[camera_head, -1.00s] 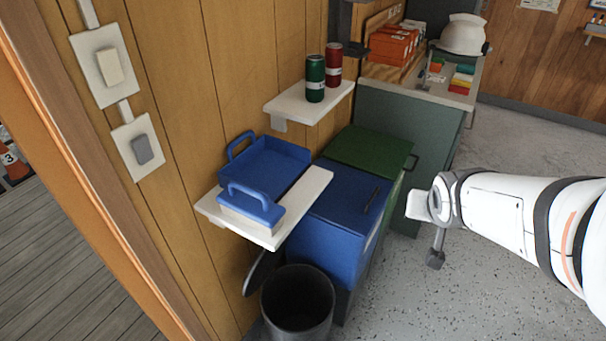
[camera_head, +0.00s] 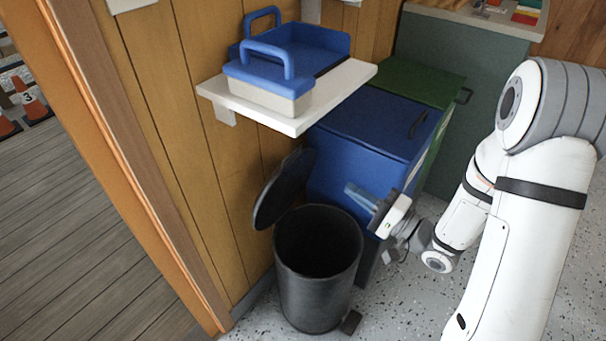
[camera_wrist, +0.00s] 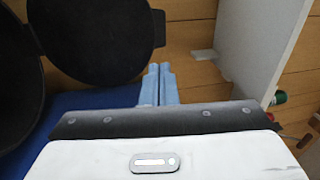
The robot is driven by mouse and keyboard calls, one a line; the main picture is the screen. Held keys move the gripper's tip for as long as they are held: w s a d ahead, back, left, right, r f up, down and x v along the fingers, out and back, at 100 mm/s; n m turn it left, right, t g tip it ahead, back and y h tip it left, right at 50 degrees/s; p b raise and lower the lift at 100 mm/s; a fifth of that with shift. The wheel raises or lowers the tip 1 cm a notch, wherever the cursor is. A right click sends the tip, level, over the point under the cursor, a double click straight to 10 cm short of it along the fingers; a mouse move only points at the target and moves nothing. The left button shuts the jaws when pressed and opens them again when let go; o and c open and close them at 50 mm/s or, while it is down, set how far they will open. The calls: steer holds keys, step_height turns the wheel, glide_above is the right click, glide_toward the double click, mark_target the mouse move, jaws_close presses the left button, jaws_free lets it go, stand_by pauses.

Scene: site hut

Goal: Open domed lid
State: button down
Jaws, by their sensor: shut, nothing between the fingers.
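The black round lid (camera_head: 284,188) stands tilted up, nearly on edge, at the back left of the black bin (camera_head: 318,285), near the wood wall. The bin's mouth is uncovered and its inside is dark. In the wrist view the lid (camera_wrist: 95,38) is a dark disc at the upper left, with the bin (camera_wrist: 14,85) at the left edge. My gripper (camera_head: 357,194) is right of the bin's mouth, in front of the blue bin, apart from the lid. In the wrist view its blue fingers (camera_wrist: 158,84) are together and empty.
A blue bin (camera_head: 335,165) and a green-lidded bin (camera_head: 412,80) stand behind my gripper. A white shelf (camera_head: 345,83) with a blue tray (camera_head: 330,45) and a blue-lidded box (camera_head: 270,92) is above. A pedal (camera_head: 351,322) sits at the black bin's foot. Speckled floor is free in front.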

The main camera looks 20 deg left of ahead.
steer(key=b, duration=0.3)
glide_toward(294, 153)
steer(key=shift+y, duration=0.3)
steer(key=x, duration=0.4)
steer(key=f+x, duration=0.1)
steer(key=x, duration=0.2)
steer(key=shift+w, duration=0.15)
steer(key=shift+r, duration=0.15)
